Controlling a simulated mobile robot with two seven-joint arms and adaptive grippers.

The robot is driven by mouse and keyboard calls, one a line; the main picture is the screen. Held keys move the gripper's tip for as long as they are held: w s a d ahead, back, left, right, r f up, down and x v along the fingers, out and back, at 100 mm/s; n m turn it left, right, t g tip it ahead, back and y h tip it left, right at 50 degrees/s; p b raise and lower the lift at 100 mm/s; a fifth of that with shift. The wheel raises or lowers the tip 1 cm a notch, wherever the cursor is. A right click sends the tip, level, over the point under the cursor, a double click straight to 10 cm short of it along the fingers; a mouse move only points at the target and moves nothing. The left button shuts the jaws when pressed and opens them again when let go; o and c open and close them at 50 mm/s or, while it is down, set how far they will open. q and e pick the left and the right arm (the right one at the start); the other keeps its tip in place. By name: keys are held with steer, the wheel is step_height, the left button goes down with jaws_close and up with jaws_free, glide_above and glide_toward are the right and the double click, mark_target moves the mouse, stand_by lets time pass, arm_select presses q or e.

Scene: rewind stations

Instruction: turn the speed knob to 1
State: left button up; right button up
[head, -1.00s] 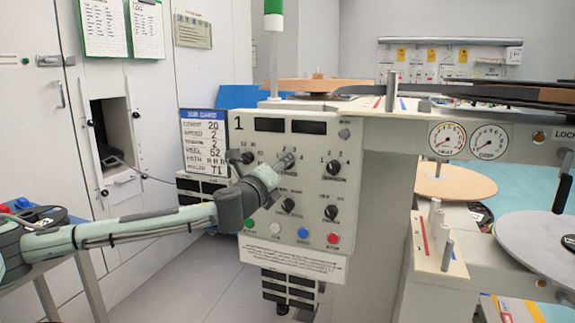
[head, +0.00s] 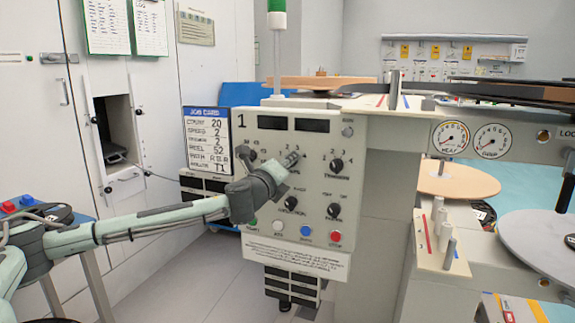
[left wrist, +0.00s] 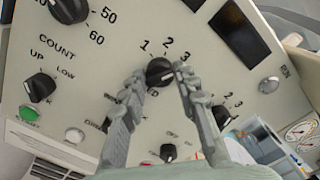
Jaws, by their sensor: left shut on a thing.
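The black speed knob (left wrist: 160,72) is on the cream panel in the left wrist view, with the numbers 1, 2 and 3 around its upper side. Only the end of the label below it shows. My left gripper (left wrist: 160,80) has a finger on each side of the knob and is shut on it. Which number its pointer faces is unclear. My right gripper is not in view.
Other knobs are close by: the count knob (left wrist: 68,8), the UP/LOW knob (left wrist: 40,87) and the tension knob (head: 336,165). A row of coloured buttons (head: 305,231) is below. A job card (head: 207,140) beside the panel appears to read speed 2. Reels are at right.

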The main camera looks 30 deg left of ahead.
arm_select(q)
steer(key=shift+n, duration=0.3)
arm_select(e)
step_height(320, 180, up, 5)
steer(key=b, duration=0.2)
arm_select(q)
steer(key=n+p, duration=0.1)
steer(key=n, duration=1.6)
steer(key=shift+n+p, duration=0.3)
steer(key=shift+p, duration=0.05)
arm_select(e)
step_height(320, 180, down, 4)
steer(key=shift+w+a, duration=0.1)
